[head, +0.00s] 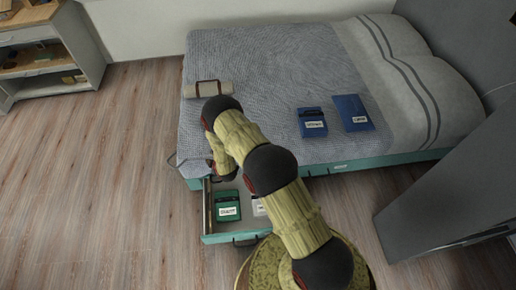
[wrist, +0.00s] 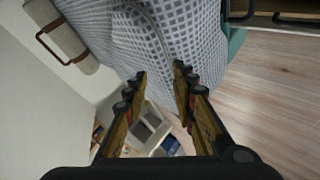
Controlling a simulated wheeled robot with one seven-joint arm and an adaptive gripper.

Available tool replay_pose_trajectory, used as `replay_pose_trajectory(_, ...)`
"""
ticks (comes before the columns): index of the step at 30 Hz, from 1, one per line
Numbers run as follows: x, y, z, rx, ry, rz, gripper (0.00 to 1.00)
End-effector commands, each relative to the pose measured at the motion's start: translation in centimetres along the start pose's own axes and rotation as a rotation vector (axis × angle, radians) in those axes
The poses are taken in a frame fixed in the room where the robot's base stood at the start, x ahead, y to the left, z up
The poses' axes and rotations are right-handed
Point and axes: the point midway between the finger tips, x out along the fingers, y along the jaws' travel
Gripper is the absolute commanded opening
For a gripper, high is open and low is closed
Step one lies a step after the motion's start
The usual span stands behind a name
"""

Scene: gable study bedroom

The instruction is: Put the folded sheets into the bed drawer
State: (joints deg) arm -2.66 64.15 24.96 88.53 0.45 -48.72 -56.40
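Two blue folded packets with white labels, likely folded sheets, lie on the bed: a smaller one (head: 312,117) and a larger one (head: 352,106) to its right. The label text is too small to read. The bed drawer (head: 238,238) is pulled out below the bed's near left corner. It holds a green labelled packet (head: 227,198) and a pale item (head: 258,209) partly hidden by my arm. My gripper (wrist: 160,70) is open and empty, with the bed cover beyond its fingertips. In the head view, my arm bends down by the bed's near left corner, above the drawer's back.
A beige roll with brown straps (head: 208,89) lies on the bed's left part; it also shows in the wrist view (wrist: 62,32). A white shelf unit (head: 82,42) stands at the upper left. A grey panel (head: 440,190) stands at the right. The wooden floor left of the drawer is clear.

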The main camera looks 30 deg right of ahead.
Motion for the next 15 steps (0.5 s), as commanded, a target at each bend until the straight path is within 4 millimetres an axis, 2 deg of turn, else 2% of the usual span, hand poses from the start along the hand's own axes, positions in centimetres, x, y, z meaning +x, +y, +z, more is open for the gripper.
replay_pose_trajectory(1,-0.9,2.9,-1.8,0.027,-0.001,0.0,0.27)
replay_pose_trajectory(6,-4.9,10.1,-6.3,0.127,-0.027,-0.031,0.27)
replay_pose_trajectory(11,-10.2,16.0,-9.8,0.221,-0.054,-0.057,0.27)
replay_pose_trajectory(15,-15.7,20.3,-12.4,0.303,-0.079,-0.077,0.27)
